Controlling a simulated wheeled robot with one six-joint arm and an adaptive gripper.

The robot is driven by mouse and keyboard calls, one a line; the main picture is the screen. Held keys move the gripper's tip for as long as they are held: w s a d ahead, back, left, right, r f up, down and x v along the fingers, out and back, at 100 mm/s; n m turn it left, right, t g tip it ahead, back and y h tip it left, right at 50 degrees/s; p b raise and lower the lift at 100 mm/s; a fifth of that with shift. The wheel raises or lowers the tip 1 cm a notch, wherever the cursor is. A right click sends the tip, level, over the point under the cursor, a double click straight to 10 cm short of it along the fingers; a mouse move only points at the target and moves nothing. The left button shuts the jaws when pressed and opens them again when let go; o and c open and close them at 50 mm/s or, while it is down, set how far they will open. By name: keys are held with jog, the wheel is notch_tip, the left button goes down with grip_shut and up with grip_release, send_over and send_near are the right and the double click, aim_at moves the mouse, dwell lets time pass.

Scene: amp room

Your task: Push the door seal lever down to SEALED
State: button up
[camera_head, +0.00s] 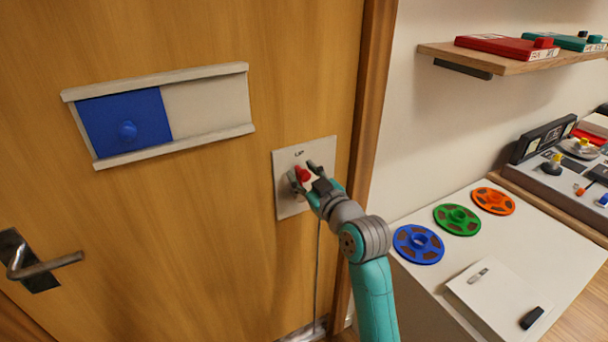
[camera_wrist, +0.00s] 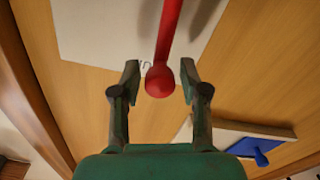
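The door seal lever (camera_wrist: 166,60) is red with a round knob at its end. In the head view its red knob (camera_head: 302,174) shows in front of a white plate (camera_head: 288,205) on the wooden door, below the word "UP". My gripper (camera_head: 309,172) is at the plate, and its fingers are apart around the knob. In the wrist view my gripper (camera_wrist: 158,80) is open, with the knob between its two fingertips and a gap on each side. The lower part of the plate is partly hidden by my gripper.
A sliding panel with a blue cover (camera_head: 125,122) is on the door at left, above a metal door handle (camera_head: 45,263). A white cabinet (camera_head: 410,285) with blue, green and orange reels stands at right. A wooden shelf (camera_head: 510,62) juts from the wall above.

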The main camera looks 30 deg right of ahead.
grip_shut()
jog(key=shift+d, duration=0.1)
jog(key=d+m, duration=0.1)
jog(key=m, duration=0.1)
jog(key=d+m, duration=0.1)
jog(key=d, duration=0.1)
jog(key=shift+f+m, duration=0.15)
jog(key=shift+m, duration=0.25)
jog(key=d+f+m, duration=0.6)
jog(key=f+m, duration=0.1)
jog(key=m, duration=0.7)
jog(key=shift+d+f, duration=0.15)
jog(key=shift+f, duration=0.3)
jog(key=shift+o, duration=1.9)
grip_release()
